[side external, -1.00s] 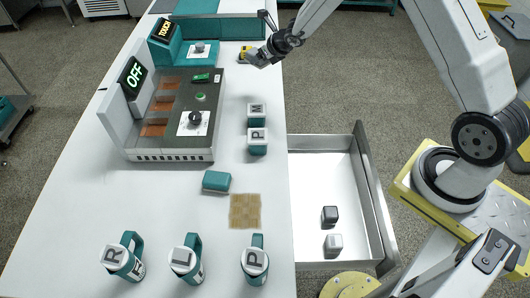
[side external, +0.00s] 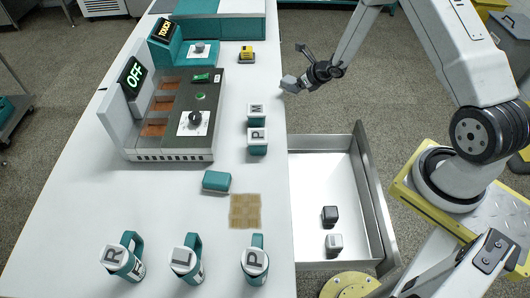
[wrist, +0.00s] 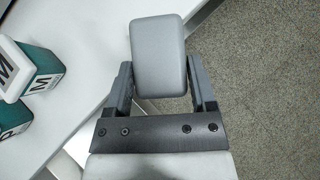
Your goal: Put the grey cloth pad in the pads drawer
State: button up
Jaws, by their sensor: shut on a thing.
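The grey cloth pad (wrist: 158,55) is a rounded grey block between the two fingers of my gripper (wrist: 162,82) in the wrist view. In the side view the pad (side external: 289,85) hangs at the right edge of the white table, and my gripper (side external: 302,80) is shut on it. An open drawer (side external: 310,180) with a white inside juts out from the table's right side, nearer the camera than my gripper. A dark grey block (side external: 330,215) and a light grey block (side external: 334,243) lie in its near part. The drawer carries no readable label.
Two teal containers marked M (side external: 257,112) and P (side external: 257,140) stand near the table edge. A yellow object (side external: 246,54) sits behind them. The machine with the OFF display (side external: 133,76) stands to the left. The drawer's far part is bare.

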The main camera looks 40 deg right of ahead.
jog(key=s+f+n+y, duration=0.1)
jog(key=s+f+n, duration=0.1)
jog(key=s+f, duration=0.5)
jog(key=shift+s+a+y, duration=0.3)
jog(key=shift+s+a, duration=0.15)
jog(key=shift+s, duration=0.75)
jog(key=s+a+f+n, duration=0.1)
jog(key=s+a, duration=0.1)
jog(key=s+a+f+y, duration=0.1)
jog(key=s+a, duration=0.1)
jog(key=s+a+f+n+g, duration=0.1)
jog(key=s+a, duration=0.1)
jog(key=shift+s+f+n+y, duration=0.15)
jog(key=shift+f+n+y, duration=0.15)
jog(key=shift+y, duration=0.1)
grip_shut()
jog(key=n+g+y, duration=0.2)
jog(key=n, duration=0.1)
send_over(306, 194)
jog(key=s+d, duration=0.2)
jog(key=d, duration=0.1)
jog(key=f, duration=0.1)
jog(key=shift+s+a+f, duration=0.15)
jog(key=shift+a, duration=0.1)
jog(key=shift+f, duration=0.1)
jog(key=shift+f, duration=2.15)
jog(key=shift+f, duration=0.1)
jog(key=shift+f, duration=1.65)
